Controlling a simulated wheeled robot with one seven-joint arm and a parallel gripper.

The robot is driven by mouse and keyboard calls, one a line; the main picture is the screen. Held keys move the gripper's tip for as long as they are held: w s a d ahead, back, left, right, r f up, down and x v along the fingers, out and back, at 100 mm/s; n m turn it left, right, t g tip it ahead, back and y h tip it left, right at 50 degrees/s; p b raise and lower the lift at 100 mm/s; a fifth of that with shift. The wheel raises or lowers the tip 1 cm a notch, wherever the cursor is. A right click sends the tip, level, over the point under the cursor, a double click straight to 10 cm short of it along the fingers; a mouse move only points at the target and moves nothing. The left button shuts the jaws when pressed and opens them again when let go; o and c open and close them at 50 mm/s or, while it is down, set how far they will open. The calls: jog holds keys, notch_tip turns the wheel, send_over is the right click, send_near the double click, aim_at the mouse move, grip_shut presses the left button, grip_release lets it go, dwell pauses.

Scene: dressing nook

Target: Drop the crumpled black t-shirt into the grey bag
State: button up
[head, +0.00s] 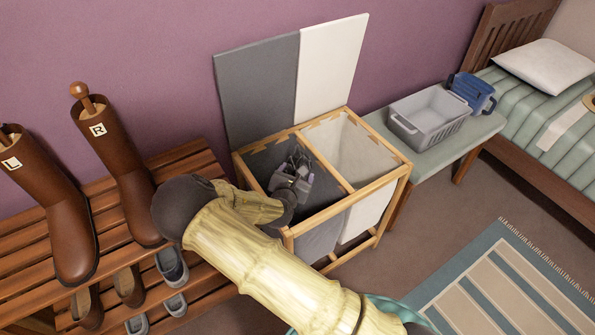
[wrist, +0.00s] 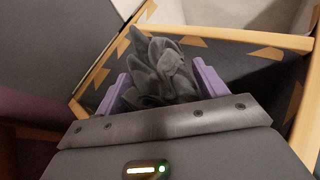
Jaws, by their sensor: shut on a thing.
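My gripper (head: 294,172) is over the open grey bag (head: 322,236), the left one in a wooden hamper frame. In the wrist view my gripper (wrist: 158,92) has its two purple fingers shut on the crumpled black t-shirt (wrist: 160,70), which looks dark grey and bunched up. In the head view only a little of the t-shirt (head: 299,158) shows at the fingers. In the wrist view the grey bag (wrist: 215,57) opens around and beyond the t-shirt. How far the cloth reaches below the bag's rim is hidden.
A white bag (head: 372,165) hangs in the frame's right half, past a wooden divider (head: 325,162). Grey and white lid panels (head: 258,85) stand upright behind. A slatted rack (head: 185,165) with brown boots is left. A bench (head: 440,147) with a grey basket (head: 430,118) is right.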

jog(key=shift+s+a+f+b, duration=0.15)
jog(key=shift+f+b, duration=0.4)
jog(key=shift+f, duration=0.4)
jog(key=o, duration=1.1)
jog(key=shift+o, duration=0.2)
jog(key=p+v, duration=0.3)
jog(key=v, duration=1.4)
jog(key=shift+s+r, duration=0.1)
jog(key=shift+r, duration=0.15)
